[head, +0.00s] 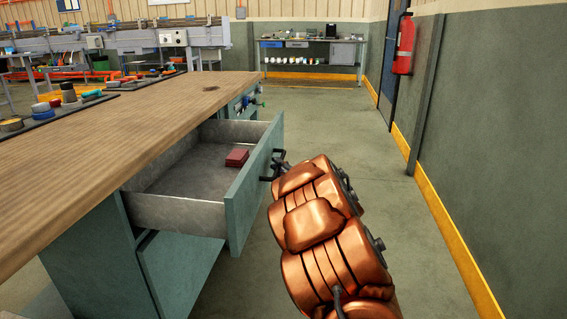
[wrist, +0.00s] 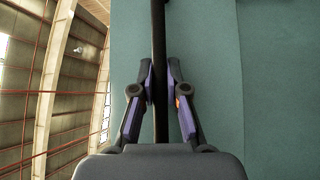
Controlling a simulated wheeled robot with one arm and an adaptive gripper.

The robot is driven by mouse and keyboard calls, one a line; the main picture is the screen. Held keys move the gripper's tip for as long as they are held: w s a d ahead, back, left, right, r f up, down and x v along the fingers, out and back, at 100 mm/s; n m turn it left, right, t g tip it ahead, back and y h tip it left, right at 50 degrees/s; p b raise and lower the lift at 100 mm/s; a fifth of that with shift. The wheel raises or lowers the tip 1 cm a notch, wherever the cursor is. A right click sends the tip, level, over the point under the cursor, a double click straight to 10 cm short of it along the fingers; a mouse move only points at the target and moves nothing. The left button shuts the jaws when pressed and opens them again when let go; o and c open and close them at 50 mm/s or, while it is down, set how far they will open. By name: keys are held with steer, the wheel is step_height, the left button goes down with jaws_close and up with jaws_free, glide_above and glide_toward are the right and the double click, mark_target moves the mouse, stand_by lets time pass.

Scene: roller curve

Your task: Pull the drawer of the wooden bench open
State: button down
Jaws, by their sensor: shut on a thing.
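The wooden bench (head: 120,128) has a wooden top and a teal body, at the left in the head view. Its drawer (head: 188,222) stands pulled well out, with grey metal sides and a teal front (head: 256,185). A dark red block (head: 237,157) lies inside the drawer. The dark bar handle (head: 275,168) is on the drawer front. My gripper (head: 279,164) is at the handle, partly hidden by my copper-coloured arm. In the wrist view, the fingers of my gripper (wrist: 161,95) are closed on both sides of the dark handle bar (wrist: 160,40), before the teal drawer front (wrist: 205,60).
Tools and round parts (head: 68,95) lie on the bench top at the left. A small vise-like item (head: 248,101) is on the bench's far end. A grey-green wall (head: 470,130) with a red fire extinguisher (head: 404,45) bounds the right. Open floor (head: 335,125) lies between.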

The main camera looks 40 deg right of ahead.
steer(key=shift+s+f, duration=0.1)
stand_by(0.3)
steer(key=c, duration=1.2)
jaws_free()
steer(key=shift+d, duration=0.1)
steer(key=s, duration=0.4)
steer(key=s+f, duration=0.1)
steer(key=s, duration=0.7)
steer(key=shift+a+f, duration=0.2)
